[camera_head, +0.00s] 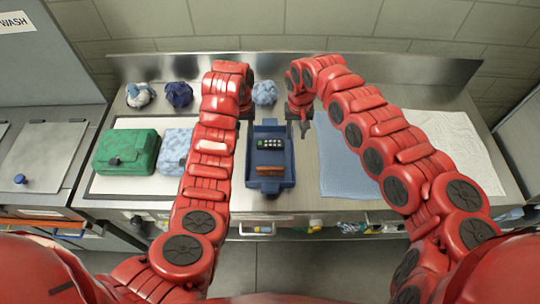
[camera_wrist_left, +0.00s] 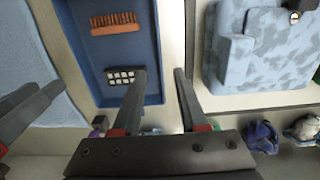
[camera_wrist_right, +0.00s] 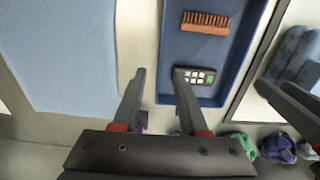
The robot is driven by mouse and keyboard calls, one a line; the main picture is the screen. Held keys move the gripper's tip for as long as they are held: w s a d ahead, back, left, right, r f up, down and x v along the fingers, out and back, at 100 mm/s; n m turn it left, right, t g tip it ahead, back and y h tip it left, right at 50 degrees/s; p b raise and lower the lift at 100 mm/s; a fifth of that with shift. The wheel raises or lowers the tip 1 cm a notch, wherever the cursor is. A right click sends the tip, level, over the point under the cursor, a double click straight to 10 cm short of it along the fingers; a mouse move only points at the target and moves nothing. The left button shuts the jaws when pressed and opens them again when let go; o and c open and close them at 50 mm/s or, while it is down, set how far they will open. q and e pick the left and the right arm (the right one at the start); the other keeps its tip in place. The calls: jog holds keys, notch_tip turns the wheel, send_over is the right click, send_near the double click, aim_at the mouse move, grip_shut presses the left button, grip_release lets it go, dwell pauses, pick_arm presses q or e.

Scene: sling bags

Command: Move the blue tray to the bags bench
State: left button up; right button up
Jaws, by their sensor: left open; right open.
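The blue tray (camera_head: 271,182) lies on the metal bench between my two arms. It holds a black remote-like device with light buttons (camera_head: 268,143) and a brown brush (camera_head: 269,171). The tray also shows in the left wrist view (camera_wrist_left: 79,62) and the right wrist view (camera_wrist_right: 189,48). My left gripper (camera_head: 243,120) is open and empty by the tray's far left side; in its wrist view (camera_wrist_left: 160,72) the fingers straddle the tray's wall from above. My right gripper (camera_head: 303,130) is open and empty by the far right side, its fingers (camera_wrist_right: 158,72) on either side of the tray's edge.
A green bag (camera_head: 125,151) and a light blue mottled bag (camera_head: 175,150) lie on a white board (camera_head: 130,185) at left. Crumpled cloths (camera_head: 179,94) sit along the back. A blue cloth (camera_head: 345,160) and white sheet (camera_head: 455,145) lie at right.

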aim_at(293, 150)
pick_arm(q)
notch_tip(293, 150, down, 10)
jog(key=shift+f, duration=0.1)
pick_arm(e)
notch_tip(293, 150, down, 10)
jog(key=shift+a+f, duration=0.1)
jog(key=shift+f, duration=0.1)
pick_arm(q)
jog(key=shift+f, duration=0.6)
pick_arm(e)
jog(key=shift+f, duration=0.6)
pick_arm(q)
grip_shut()
pick_arm(e)
grip_shut()
